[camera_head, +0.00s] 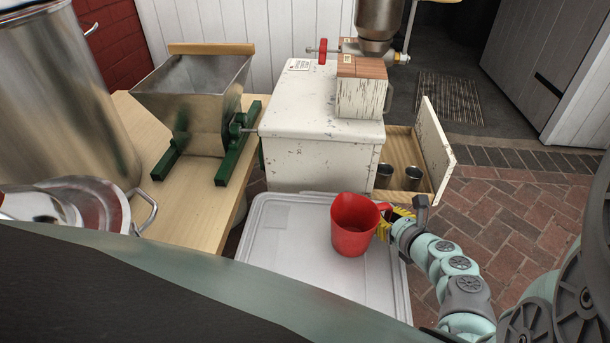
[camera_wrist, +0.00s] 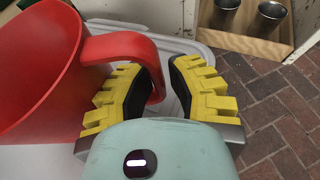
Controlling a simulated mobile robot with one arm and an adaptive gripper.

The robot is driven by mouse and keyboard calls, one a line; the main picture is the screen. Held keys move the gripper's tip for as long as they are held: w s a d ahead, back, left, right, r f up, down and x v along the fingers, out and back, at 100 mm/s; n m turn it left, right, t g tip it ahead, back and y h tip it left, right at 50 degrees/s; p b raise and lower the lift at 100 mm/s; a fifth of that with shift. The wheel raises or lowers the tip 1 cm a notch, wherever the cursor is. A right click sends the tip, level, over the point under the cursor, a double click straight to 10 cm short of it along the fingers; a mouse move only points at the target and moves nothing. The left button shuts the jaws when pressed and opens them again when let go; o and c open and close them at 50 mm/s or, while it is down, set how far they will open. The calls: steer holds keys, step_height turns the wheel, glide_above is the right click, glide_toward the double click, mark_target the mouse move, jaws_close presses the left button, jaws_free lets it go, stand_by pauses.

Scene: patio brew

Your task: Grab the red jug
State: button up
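The red jug (camera_head: 353,224) stands upright on the pale grey lid of a bin in the head view. Its handle points right, toward my gripper (camera_head: 400,218). In the wrist view the jug (camera_wrist: 35,70) fills the left side, and its handle (camera_wrist: 130,45) curves down between the yellow fingers of my gripper (camera_wrist: 168,90). The handle lies close to the left finger's dark inner pad; I cannot tell if they touch. A gap shows between the handle and the right finger, so the gripper is open around the handle.
The grey lid (camera_head: 285,262) is otherwise clear. Behind it stands a worn white cabinet (camera_head: 310,150) with an open drawer (camera_head: 408,180) holding two metal cups. A metal hopper mill (camera_head: 200,105) stands on a wooden table at left, near a large steel pot (camera_head: 55,90).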

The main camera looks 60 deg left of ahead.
steer(key=shift+o, duration=0.4)
jaws_close()
